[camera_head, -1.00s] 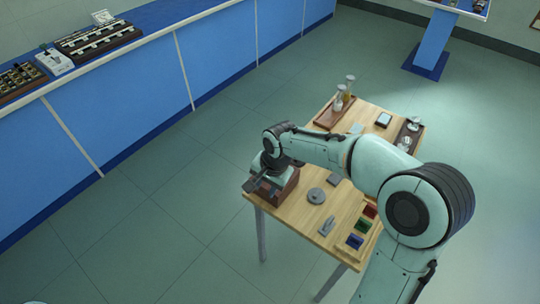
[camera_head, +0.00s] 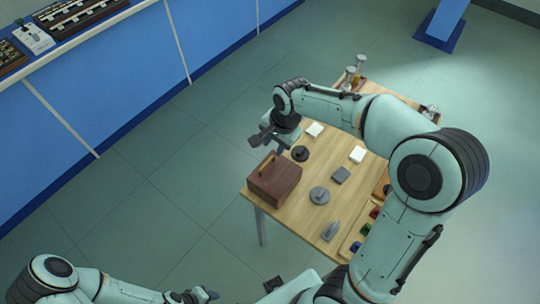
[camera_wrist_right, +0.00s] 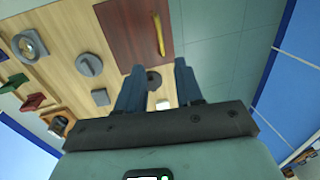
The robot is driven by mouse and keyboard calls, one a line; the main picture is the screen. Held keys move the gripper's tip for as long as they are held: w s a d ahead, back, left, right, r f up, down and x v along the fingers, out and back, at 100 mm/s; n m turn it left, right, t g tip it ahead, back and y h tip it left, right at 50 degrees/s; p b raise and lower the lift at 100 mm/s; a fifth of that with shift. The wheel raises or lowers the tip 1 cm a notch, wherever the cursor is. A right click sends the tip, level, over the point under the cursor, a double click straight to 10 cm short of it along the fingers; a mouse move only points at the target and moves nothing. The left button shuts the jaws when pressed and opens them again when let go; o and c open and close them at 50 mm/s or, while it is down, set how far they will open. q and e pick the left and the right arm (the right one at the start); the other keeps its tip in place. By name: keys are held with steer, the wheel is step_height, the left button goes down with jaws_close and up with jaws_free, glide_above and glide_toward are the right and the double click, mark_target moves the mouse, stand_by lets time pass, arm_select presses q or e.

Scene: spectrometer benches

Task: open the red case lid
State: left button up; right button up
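The red case (camera_head: 282,187) is a reddish-brown box at the near left corner of the wooden table, with a yellow handle (camera_head: 266,166) on its top. Its lid looks shut. In the right wrist view the case (camera_wrist_right: 125,30) is at the top, with the handle (camera_wrist_right: 159,35) upright in the picture. My right gripper (camera_head: 268,140) is beyond the case, apart from the handle. In the wrist view its two fingers (camera_wrist_right: 158,88) are spread with nothing held between them. My left gripper (camera_head: 200,296) is low at the bottom edge, away from the table; its fingers are unclear.
Small coloured blocks (camera_head: 366,229) lie at the right. Blue benches (camera_head: 110,90) line the left; the floor between is clear.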

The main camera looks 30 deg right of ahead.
mark_target(269, 160)
steer(key=f, duration=0.3)
steer(key=w+f, duration=0.1)
steer(key=f, duration=0.2)
steer(key=w+f, duration=0.1)
steer(key=f, duration=0.2)
steer(key=shift+a, duration=0.25)
jaws_close()
stand_by(0.9)
